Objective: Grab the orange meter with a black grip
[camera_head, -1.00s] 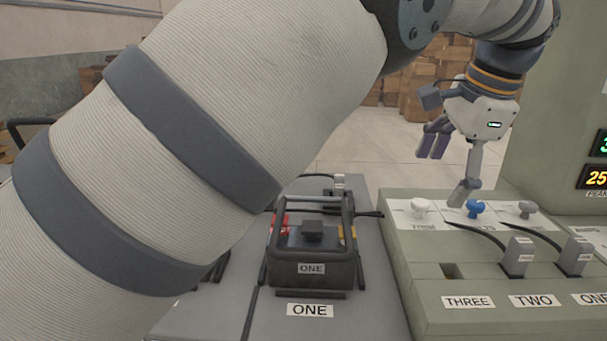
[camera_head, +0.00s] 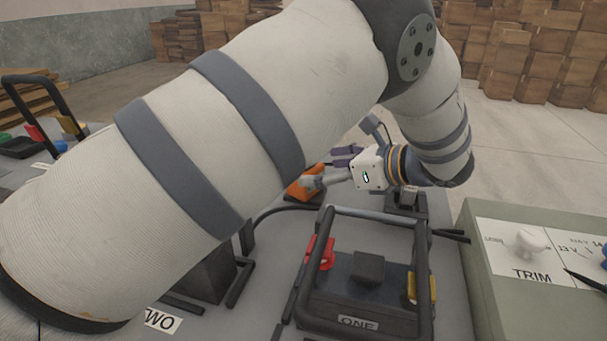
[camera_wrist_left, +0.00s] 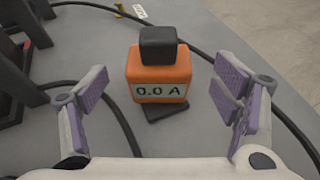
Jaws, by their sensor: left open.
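The orange meter (camera_wrist_left: 158,78) stands on the grey surface in the left wrist view, with a black grip (camera_wrist_left: 163,46) on top and a display reading "0.0 A". In the head view a part of the orange meter (camera_head: 303,190) shows behind my left arm, and its grip cannot be made out there. My left gripper (camera_wrist_left: 165,105) is open, its purple-padded fingers spread to either side of the meter, with no contact visible. In the head view the left gripper (camera_head: 330,168) points left toward the meter. My right gripper is not in view.
A black-framed battery labelled ONE (camera_head: 365,285) stands in front of the gripper. Black cables (camera_wrist_left: 110,95) lie on the surface near the meter. A green console (camera_head: 500,275) with a TRIM knob is at the right. Stacked boxes (camera_head: 540,60) stand far back.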

